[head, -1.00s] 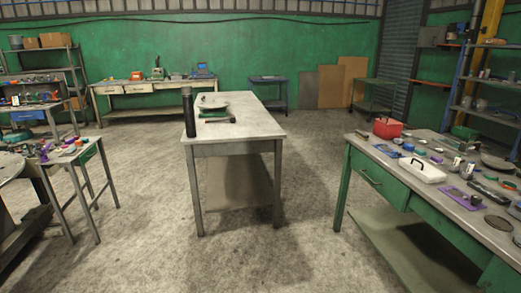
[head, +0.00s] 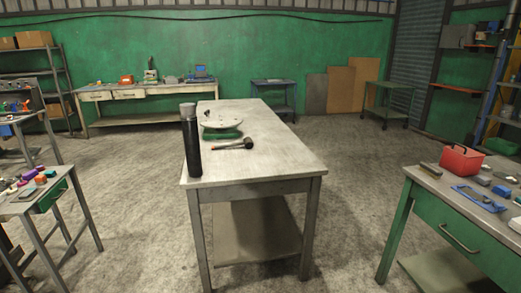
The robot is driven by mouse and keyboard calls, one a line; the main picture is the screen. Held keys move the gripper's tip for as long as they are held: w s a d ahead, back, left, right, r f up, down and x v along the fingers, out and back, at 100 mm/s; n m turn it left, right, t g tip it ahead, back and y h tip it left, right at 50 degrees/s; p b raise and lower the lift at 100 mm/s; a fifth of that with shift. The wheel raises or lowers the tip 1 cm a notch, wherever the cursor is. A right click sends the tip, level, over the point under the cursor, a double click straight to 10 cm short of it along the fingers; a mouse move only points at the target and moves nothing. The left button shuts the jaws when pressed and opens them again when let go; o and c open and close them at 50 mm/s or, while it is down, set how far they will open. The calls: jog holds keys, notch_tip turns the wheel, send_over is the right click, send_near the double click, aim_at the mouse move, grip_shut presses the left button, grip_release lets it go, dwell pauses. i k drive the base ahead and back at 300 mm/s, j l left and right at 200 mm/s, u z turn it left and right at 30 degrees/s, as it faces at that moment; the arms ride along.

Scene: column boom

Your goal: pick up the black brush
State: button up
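I cannot make out a black brush for certain. On the middle table (head: 270,165) a tall black bottle with a grey cap (head: 191,145) stands upright at the near left corner. Behind it, a black-headed tool with a dark handle (head: 233,144) lies flat; it looks more like a mallet than a brush. A small dark bar (head: 430,169) lies at the left edge of the right-hand bench, too small to identify. My gripper is not in view.
A green-based scale with a pale round plate (head: 222,125) sits on the middle table. A small table (head: 25,205) with several small items stands left. Floor between them is clear.

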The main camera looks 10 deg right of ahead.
aim_at(433, 171)
jog(key=i+z, duration=0.2)
jog(key=i, duration=0.25)
jog(key=i+j+z, duration=0.2)
jog(key=i, duration=0.25)
jog(key=i+j+z, duration=0.25)
jog(key=i, duration=0.2)
jog(key=i+j+z, duration=0.2)
jog(key=i, duration=0.2)
jog(key=i+j+z, duration=0.8)
jog(key=z, duration=0.2)
jog(key=i+j+z, duration=0.1)
jog(key=j+z, duration=0.2)
jog(key=j, duration=0.25)
jog(key=i+j+z, duration=0.15)
jog(key=j+z, duration=0.2)
jog(key=j, duration=0.1)
